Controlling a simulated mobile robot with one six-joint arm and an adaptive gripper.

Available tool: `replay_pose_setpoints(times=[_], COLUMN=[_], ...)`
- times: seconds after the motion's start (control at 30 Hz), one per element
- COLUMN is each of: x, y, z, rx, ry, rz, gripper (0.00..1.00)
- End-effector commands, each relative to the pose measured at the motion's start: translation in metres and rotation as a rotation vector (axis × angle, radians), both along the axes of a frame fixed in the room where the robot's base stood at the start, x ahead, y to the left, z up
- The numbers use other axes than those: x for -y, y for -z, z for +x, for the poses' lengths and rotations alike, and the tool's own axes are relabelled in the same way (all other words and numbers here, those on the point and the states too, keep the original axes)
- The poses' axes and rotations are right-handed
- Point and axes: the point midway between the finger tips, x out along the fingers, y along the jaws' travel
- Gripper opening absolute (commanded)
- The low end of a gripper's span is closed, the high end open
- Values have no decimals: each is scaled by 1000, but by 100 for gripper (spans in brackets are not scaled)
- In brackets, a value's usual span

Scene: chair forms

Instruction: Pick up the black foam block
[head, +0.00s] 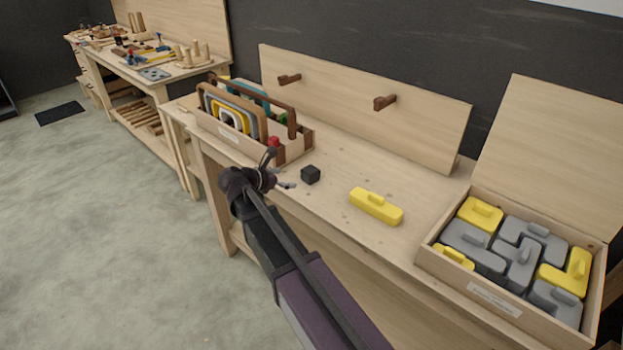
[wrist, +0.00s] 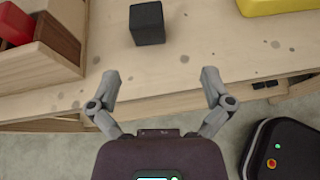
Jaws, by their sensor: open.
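The black foam block (head: 310,174) is a small dark cube on the wooden bench top, between the wooden tote and a yellow piece. It also shows in the wrist view (wrist: 147,23) near the top, ahead of my fingertips. My gripper (head: 284,168) is just left of the block in the head view. In the wrist view my gripper (wrist: 159,78) is open and empty, its fingers spread apart over the bench's front edge. The block lies beyond the fingertips, apart from them, roughly in line with the gap.
The wooden tote (head: 292,152) with coloured boards stands left of the block. A yellow handled piece (head: 376,206) lies to its right. A crate (head: 431,255) of grey and yellow pieces stands at far right. A back panel (head: 340,88) with two pegs rises behind.

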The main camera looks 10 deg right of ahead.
Motion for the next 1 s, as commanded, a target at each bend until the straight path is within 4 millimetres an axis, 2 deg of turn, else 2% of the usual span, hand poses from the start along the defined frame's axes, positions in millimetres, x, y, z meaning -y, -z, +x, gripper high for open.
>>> replay_pose_setpoints(times=[0.17, 0.57, 0.77, 1.0], x=[-8, -4, 7, 35], y=[0, 0, 7, 21], z=[8, 9, 16, 33], rx=[-31, -33, -32, -32], ry=[-41, -40, -37, -36], rz=[-70, -73, -73, -73], gripper=[100, 100, 100, 100])
